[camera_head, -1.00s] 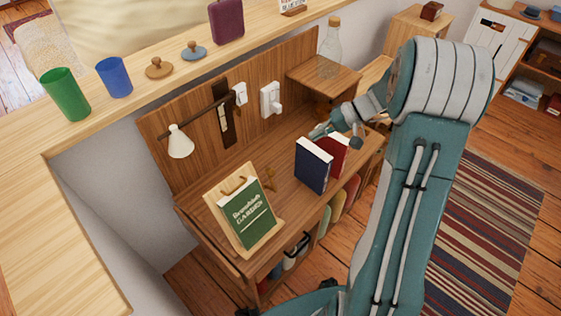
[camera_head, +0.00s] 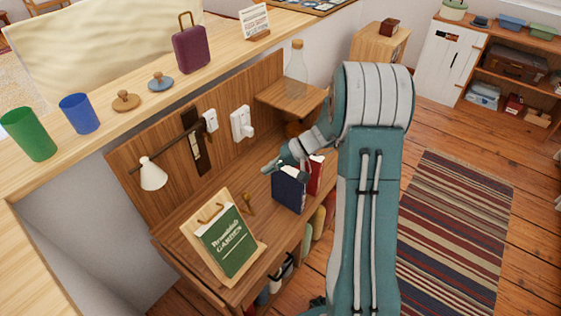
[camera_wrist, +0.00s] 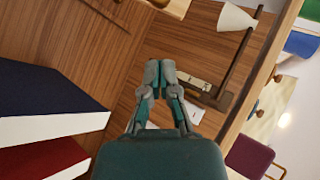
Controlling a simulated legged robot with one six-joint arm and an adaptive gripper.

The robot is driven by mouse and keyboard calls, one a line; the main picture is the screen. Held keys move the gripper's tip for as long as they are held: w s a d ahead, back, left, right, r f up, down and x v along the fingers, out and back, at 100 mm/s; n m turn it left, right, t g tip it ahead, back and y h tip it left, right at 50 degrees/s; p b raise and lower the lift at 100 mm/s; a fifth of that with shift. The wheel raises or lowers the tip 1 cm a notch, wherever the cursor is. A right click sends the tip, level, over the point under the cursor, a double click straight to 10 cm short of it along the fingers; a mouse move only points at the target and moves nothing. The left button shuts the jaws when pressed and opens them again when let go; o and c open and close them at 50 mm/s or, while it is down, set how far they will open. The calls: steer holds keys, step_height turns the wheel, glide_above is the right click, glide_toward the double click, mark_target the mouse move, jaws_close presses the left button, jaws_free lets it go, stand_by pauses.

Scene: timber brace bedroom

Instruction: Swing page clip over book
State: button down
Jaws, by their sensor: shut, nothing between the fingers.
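The green book (camera_head: 228,243) leans on a wooden book stand (camera_head: 196,238) at the front left of the desk in the head view. Small curved tan clip parts (camera_head: 210,212) show at the book's upper edge; I cannot tell exactly how they sit. My gripper (camera_head: 267,168) is above the desk, behind and to the right of the stand, close to the upright dark blue book (camera_head: 289,190). In the wrist view my gripper (camera_wrist: 160,68) has its fingertips together with nothing between them. The green book and clip do not show in the wrist view.
A red book (camera_head: 315,176) stands beside the blue one. A white lamp (camera_head: 152,174) and switches (camera_head: 242,124) are on the back panel (camera_head: 175,160). A glass bottle (camera_head: 297,70) stands on a small shelf (camera_head: 275,95).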

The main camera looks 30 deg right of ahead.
steer(key=s+a+f, duration=0.1)
steer(key=a+f, duration=0.2)
steer(key=a, duration=0.2)
steer(key=shift+s, duration=0.3)
steer(key=shift+d, duration=0.1)
